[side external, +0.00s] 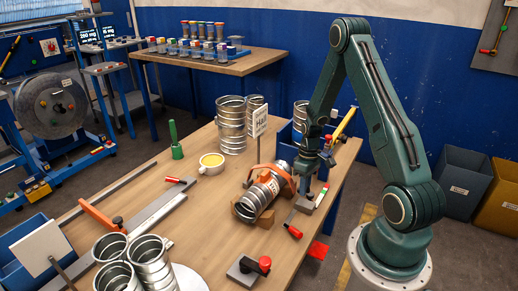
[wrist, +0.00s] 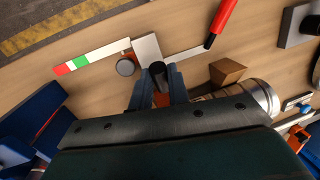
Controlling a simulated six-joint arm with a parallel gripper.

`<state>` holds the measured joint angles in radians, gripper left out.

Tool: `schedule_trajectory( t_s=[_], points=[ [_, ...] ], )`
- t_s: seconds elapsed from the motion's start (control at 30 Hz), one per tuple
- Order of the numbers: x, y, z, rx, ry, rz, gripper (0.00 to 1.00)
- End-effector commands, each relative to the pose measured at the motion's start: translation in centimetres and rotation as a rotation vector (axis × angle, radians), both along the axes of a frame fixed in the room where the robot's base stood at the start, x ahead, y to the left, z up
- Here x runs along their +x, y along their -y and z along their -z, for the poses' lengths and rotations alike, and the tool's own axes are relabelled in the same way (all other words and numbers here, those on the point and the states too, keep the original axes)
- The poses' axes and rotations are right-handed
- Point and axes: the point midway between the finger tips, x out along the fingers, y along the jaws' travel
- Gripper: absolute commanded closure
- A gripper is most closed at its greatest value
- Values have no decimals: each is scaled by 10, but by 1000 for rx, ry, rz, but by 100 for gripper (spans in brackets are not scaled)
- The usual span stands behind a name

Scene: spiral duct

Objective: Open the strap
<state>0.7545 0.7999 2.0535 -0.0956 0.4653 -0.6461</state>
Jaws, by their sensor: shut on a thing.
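The silver spiral duct (side external: 250,207) lies on wooden supports, with an orange strap (side external: 284,177) around its far end. In the wrist view, the duct (wrist: 262,97) shows at the right, partly hidden by my gripper body. My gripper (side external: 307,183) points down beside the strapped end of the duct. In the wrist view, my gripper's two blue-grey fingers (wrist: 158,84) are closed around a black knob (wrist: 157,67). A bit of orange shows between the fingers, below the knob. The strap's fastening is mostly hidden, so I cannot tell whether it is loose.
A wooden block (wrist: 226,71) supports the duct. A red-handled tool (side external: 294,232) and a striped strip (side external: 321,196) lie close to my gripper. A white sign (side external: 259,122) stands behind the duct. Upright ducts (side external: 231,125) stand farther back.

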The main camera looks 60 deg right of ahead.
Motion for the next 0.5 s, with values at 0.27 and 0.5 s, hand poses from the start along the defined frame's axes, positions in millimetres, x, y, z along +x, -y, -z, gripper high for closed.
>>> schedule_trajectory(
  t_s=[0.27, 0.5],
  points=[
    [13, 0, -29, -3, -122, -3, 100],
    [27, 0, -55, -3, -246, -1, 100]
  ],
)
